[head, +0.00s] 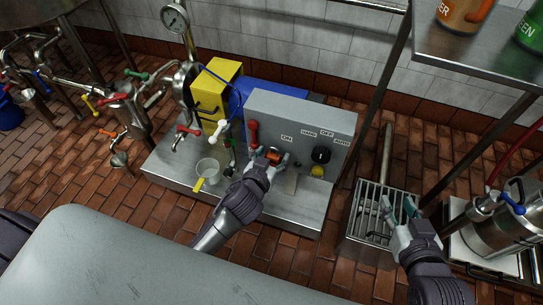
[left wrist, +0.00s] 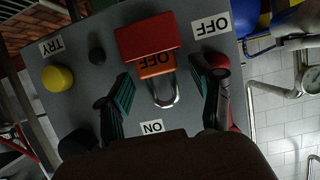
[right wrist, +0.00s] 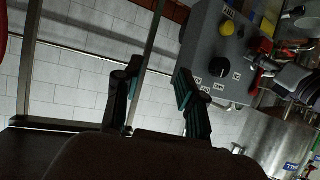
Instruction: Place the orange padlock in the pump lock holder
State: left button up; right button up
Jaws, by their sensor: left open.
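The orange padlock (left wrist: 157,66) shows in the left wrist view with its silver shackle toward me. Its body meets the lower edge of a red block (left wrist: 146,38) on the grey panel; I cannot tell whether it is seated there or whether this block is the pump lock holder. My left gripper (left wrist: 166,92) is open, its fingers apart on either side of the shackle, with no visible contact. In the head view the left gripper (head: 270,158) is in front of the panel, partly hiding the padlock (head: 273,154). My right gripper (head: 401,208) is open and empty above a metal grate.
The grey control panel (head: 300,112) carries a red lever (head: 253,134), a black knob (head: 320,155) and a yellow button (head: 317,171). A white cup (head: 207,167) stands left of my left gripper. The grate (head: 368,205) and steel shelf legs flank my right arm.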

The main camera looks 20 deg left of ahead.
pick_arm(q)
jog(key=shift+r, duration=0.1)
jog(key=s+a+r+g+p, duration=0.1)
jog(key=s+g, duration=0.1)
jog(key=s, duration=0.5)
jog(key=s+a+r+m+g+p, duration=0.1)
jog(key=s+a+r+g, duration=0.1)
jog(key=s, duration=0.6)
jog(key=s+a+r+g, duration=0.1)
jog(key=s+a+g, duration=0.1)
jog(key=s+g, duration=0.2)
jog(key=s, duration=0.3)
jog(key=shift+s+r+m+p, duration=0.15)
jog(key=shift+s+m+p, duration=0.15)
jog(key=shift+p, duration=0.1)
pick_arm(e)
jog(key=s+d+f+g+h, duration=0.2)
jog(key=s+d+f+g, duration=0.2)
jog(key=s+f+g, duration=0.3)
jog(key=s, duration=0.3)
jog(key=shift+s+m+g, duration=0.3)
pick_arm(q)
jog(key=shift+w+d, duration=0.1)
